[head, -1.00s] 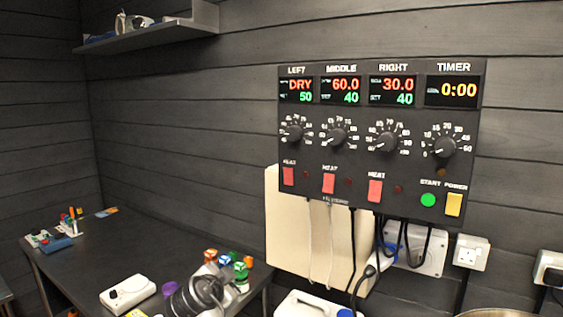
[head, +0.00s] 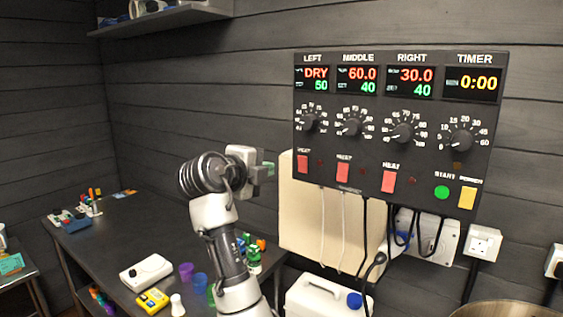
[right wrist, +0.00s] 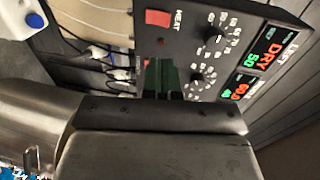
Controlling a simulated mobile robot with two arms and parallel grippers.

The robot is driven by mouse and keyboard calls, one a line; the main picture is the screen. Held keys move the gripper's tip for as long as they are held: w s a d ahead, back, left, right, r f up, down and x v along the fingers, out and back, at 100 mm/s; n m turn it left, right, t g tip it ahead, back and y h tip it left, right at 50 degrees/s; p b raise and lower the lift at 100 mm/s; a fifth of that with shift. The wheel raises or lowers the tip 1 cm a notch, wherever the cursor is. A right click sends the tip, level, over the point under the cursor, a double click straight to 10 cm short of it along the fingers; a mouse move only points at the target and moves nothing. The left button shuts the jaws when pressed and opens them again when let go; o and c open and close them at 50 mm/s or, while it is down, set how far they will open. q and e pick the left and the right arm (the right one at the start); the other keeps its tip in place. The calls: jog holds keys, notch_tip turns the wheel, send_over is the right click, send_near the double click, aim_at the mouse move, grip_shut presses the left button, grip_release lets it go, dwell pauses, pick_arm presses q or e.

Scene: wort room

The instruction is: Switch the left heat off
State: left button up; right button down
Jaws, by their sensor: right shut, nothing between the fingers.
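The control panel (head: 370,185) hangs on the wall; its left display reads DRY over 50. The left heat switch (head: 302,164) is a red rocker at the panel's lower left, below the left dial (head: 310,122). My right gripper (head: 266,168) is left of the panel, at about the height of this switch and apart from it. In the right wrist view its dark green fingers (right wrist: 160,78) are together with nothing between them. A red HEAT switch, which looks like the left one (right wrist: 157,17), shows above the fingertips there. My left gripper is not in view.
The middle (head: 343,173) and right (head: 388,181) heat switches sit close by on the panel. Cables hang below it over a cream board (head: 300,215). A dark table (head: 130,235) holds small items at left. A white jerrycan (head: 318,300) stands below.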

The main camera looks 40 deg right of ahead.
aim_at(301, 158)
jog(key=p+x, duration=0.2)
jog(key=x, duration=0.2)
jog(key=r+p+x, duration=0.1)
jog(key=p+x, duration=0.2)
jog(key=x, duration=0.1)
jog(key=p+x, duration=0.3)
jog(key=x, duration=0.1)
jog(key=shift+d+r, duration=0.15)
jog(key=shift+d, duration=0.25)
jog(key=shift+w+d, duration=0.15)
jog(key=shift+d, duration=0.15)
